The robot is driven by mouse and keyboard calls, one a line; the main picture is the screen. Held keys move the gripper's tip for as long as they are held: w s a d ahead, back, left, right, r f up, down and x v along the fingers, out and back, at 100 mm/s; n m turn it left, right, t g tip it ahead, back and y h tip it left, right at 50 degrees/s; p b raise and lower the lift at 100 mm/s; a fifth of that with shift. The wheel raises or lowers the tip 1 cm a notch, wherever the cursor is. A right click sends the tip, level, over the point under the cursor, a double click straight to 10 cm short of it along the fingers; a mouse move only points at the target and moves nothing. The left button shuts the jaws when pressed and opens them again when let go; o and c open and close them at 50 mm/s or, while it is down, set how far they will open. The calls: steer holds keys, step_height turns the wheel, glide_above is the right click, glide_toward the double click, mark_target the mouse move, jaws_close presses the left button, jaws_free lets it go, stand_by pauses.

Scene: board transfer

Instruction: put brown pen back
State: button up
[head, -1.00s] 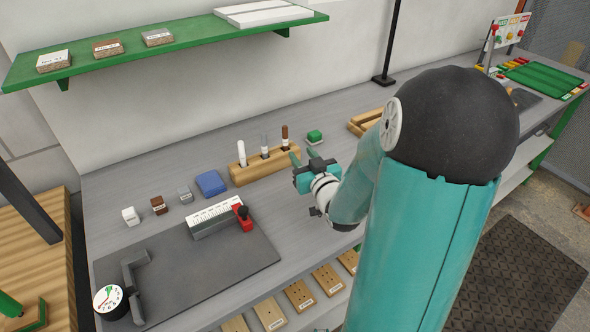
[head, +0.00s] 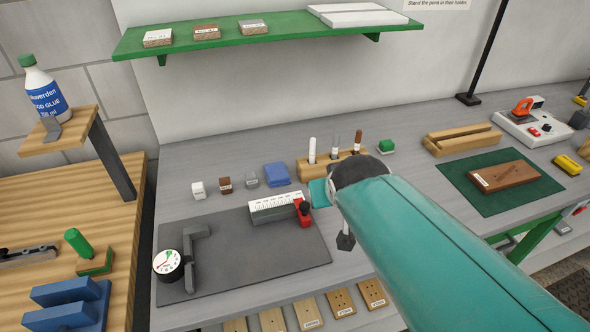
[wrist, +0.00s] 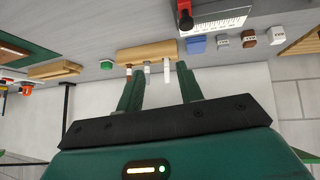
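The wooden pen holder (head: 305,171) stands on the grey bench, with a white pen (head: 312,150), a grey pen (head: 335,147) and the brown pen (head: 358,139) upright in it. The brown pen is in the rightmost place. In the wrist view, which is upside down, the holder (wrist: 148,52) and pens lie beyond my gripper (wrist: 158,72). Its two green fingers are apart with nothing seen held between them. One finger partly covers the brown pen there. In the head view my arm hides most of the gripper, in front of the holder.
A blue block (head: 276,174) and several small cubes lie left of the holder, a green block (head: 386,146) to its right. A ruler block with a red clamp (head: 302,211) sits on the dark mat (head: 235,262) in front. A green shelf (head: 270,32) hangs above.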

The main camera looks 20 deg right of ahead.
steer(key=s+a+r+g+y, duration=0.1)
steer(key=s+a+g+y, duration=0.1)
steer(key=s+a, duration=0.3)
steer(key=s, duration=0.4)
steer(key=shift+a+r+n+g, duration=0.2)
steer(key=shift+a+n+g, duration=0.1)
steer(key=shift+n, duration=0.1)
